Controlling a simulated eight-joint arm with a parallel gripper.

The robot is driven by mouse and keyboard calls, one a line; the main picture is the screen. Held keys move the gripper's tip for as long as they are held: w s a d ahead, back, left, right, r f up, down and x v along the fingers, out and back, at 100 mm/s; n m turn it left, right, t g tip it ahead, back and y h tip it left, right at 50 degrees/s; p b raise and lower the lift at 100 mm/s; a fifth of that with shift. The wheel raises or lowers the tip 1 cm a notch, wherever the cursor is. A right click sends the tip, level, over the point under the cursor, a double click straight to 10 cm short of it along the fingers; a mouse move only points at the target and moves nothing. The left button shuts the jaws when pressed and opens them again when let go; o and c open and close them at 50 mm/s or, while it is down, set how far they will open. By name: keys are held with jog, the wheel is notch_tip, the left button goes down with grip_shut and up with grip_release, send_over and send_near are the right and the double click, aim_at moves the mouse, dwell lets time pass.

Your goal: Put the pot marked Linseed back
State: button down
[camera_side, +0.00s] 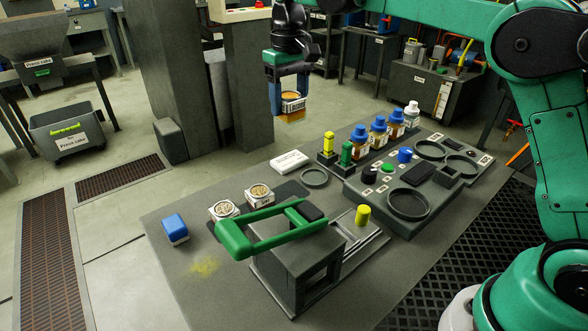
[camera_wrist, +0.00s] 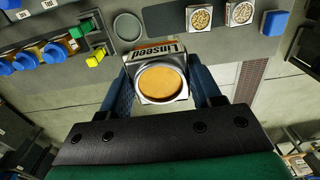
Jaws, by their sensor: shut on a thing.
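The pot marked Linseed (camera_wrist: 161,84) is a white pot with golden-brown contents, its printed name facing up the wrist view. It is held between the blue fingers of my gripper (camera_wrist: 164,98). Two other white pots with pale seeds, the left pot (camera_side: 224,210) and the right pot (camera_side: 260,195), stand on the bench. An empty round ring (camera_side: 314,177) lies on the bench behind them; it also shows in the wrist view (camera_wrist: 127,26).
A green-handled press (camera_side: 262,235) stands at the bench front, with a blue block (camera_side: 175,229) to its left. Blue-capped bottles (camera_side: 378,133), yellow and green blocks and a grey station with round recesses (camera_side: 408,205) fill the right.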

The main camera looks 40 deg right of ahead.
notch_tip(320, 180, down, 17)
jog(key=shift+f, duration=0.1)
dwell(0.4)
jog(key=shift+c, duration=0.8)
grip_release()
jog(key=shift+f, duration=0.1)
